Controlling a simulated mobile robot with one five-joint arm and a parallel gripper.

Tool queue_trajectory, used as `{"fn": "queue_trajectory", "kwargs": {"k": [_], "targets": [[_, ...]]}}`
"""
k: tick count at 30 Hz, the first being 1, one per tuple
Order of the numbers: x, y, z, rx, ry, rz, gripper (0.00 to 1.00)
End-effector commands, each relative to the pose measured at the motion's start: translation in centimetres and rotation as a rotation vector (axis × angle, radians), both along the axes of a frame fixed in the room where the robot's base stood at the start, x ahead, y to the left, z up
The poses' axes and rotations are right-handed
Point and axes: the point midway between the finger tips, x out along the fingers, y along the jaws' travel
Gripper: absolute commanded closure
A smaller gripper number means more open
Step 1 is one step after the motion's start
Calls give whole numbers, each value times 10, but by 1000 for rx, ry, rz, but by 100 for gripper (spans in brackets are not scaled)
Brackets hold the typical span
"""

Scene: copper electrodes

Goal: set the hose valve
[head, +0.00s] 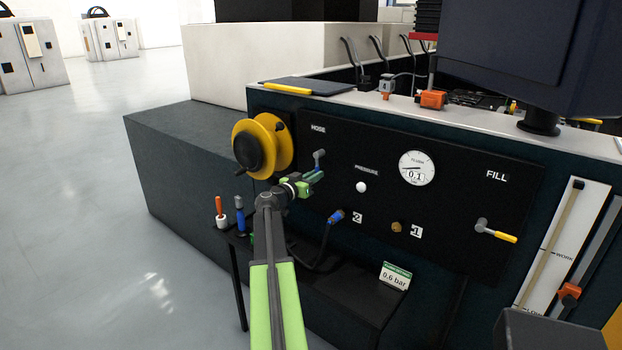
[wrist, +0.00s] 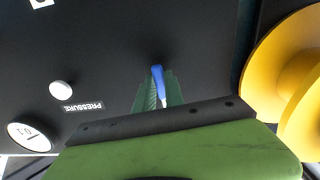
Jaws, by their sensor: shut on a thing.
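The hose valve (head: 319,157) sits on the black panel below the HOSE label (head: 318,129). My gripper (head: 314,177) is at it, with its green fingers shut on the valve's handle. In the wrist view the blue handle (wrist: 158,78) lies between the two fingers of my gripper (wrist: 158,92). The fingers hide part of the handle in the head view, so its exact angle is hard to tell there. The pressure gauge (head: 417,167) shows 0.1 on its display. A card (head: 396,276) below the panel reads 0.6 bar.
A yellow hose reel (head: 271,143) is close left of my gripper. The fill valve (head: 496,231) has a yellow handle, at the panel's right. A blue hose connector (head: 336,216) and a brass port (head: 396,227) are below. Screwdrivers (head: 239,215) stand at the left. Open floor lies left.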

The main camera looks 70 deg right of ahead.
Motion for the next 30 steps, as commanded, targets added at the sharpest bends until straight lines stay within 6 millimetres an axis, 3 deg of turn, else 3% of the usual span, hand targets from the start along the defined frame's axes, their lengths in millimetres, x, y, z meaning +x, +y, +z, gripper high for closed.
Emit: {"fn": "queue_trajectory", "kwargs": {"k": [1, 2, 6, 17, 30], "targets": [[7, -3, -1, -17, -67, 2, 100], [6, -2, 0, -19, -74, 1, 84], [5, -1, 0, -18, -68, 1, 65], [5, 1, 0, -18, -65, 1, 65], [16, 47, 0, -18, -64, 1, 65]]}}
